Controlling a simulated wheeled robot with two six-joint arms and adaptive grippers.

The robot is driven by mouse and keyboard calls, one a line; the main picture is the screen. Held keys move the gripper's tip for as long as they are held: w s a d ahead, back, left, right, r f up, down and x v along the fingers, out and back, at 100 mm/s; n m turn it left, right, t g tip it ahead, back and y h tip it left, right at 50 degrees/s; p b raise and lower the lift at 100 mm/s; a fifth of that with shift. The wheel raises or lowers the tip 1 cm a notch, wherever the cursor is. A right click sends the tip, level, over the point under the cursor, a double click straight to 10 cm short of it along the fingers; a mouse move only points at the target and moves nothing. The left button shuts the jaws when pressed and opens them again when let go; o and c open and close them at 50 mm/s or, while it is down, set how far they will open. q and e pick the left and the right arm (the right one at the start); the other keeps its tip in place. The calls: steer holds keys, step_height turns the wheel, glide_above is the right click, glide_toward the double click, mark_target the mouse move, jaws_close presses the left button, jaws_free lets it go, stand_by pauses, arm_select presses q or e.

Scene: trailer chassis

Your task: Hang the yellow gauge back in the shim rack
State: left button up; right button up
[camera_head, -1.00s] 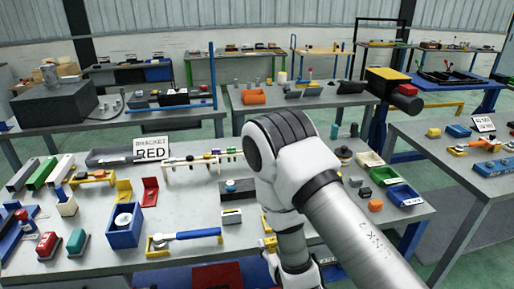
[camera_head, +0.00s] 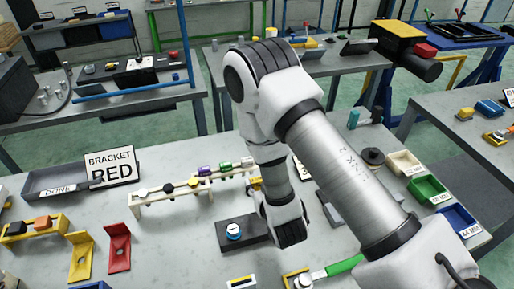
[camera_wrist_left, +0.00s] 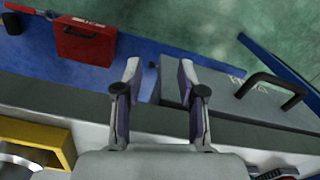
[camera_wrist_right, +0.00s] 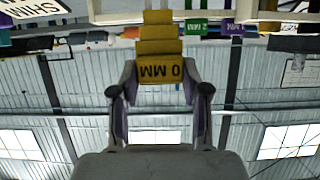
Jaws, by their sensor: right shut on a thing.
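The yellow gauge (camera_wrist_right: 160,70), a stepped piece marked in MM, is held between the fingers of my right gripper (camera_wrist_right: 160,82) in the right wrist view. In the head view my right arm hides most of that gripper; a bit of yellow shows beside the arm at the rack's right end. The pale shim rack (camera_head: 150,207) stands on the table, holding several coloured gauges. A purple gauge (camera_wrist_right: 232,27) and a green gauge (camera_wrist_right: 197,27) show beyond the yellow one in the right wrist view. My left gripper (camera_wrist_left: 158,72) is open and empty, seen only in the left wrist view.
A black block with a blue knob (camera_head: 234,232) stands in front of the rack. A red bracket (camera_head: 117,247), a BRACKET RED sign (camera_head: 110,167) and a grey tray (camera_head: 60,181) are to the left. Coloured bins, including a green one (camera_head: 428,189), line the right edge.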

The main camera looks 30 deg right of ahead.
steer(key=w+d, duration=0.6)
steer(key=w, duration=0.1)
steer(key=w+d+p, duration=0.1)
steer(key=w+d, duration=0.2)
steer(key=d, duration=0.1)
steer(key=shift+w+f, duration=0.35)
steer(key=shift+f, duration=0.05)
steer(key=shift+w+d, duration=0.1)
steer(key=shift+w, duration=0.15)
steer(key=shift+s+f, duration=0.1)
steer(key=shift+f, duration=0.1)
steer(key=f+b, duration=0.2)
steer(key=f, duration=0.1)
steer(key=shift+s+b, duration=0.2)
steer(key=shift+b, duration=0.1)
steer(key=shift+w+d, duration=0.1)
steer(key=shift+w, duration=0.25)
steer(key=shift+s+f, duration=0.15)
steer(key=shift+s, duration=0.1)
steer(key=shift+f+b, duration=0.3)
steer(key=shift+b, duration=0.05)
steer(key=o, duration=1.3)
steer(key=shift+w, duration=0.15)
steer(key=shift+c, duration=0.2)
arm_select(q)
steer(key=shift+s+a+f, duration=0.1)
steer(key=shift+s+f, duration=0.15)
steer(key=shift+f, duration=0.2)
steer(key=shift+s+f, duration=0.2)
steer(key=shift+f, duration=0.25)
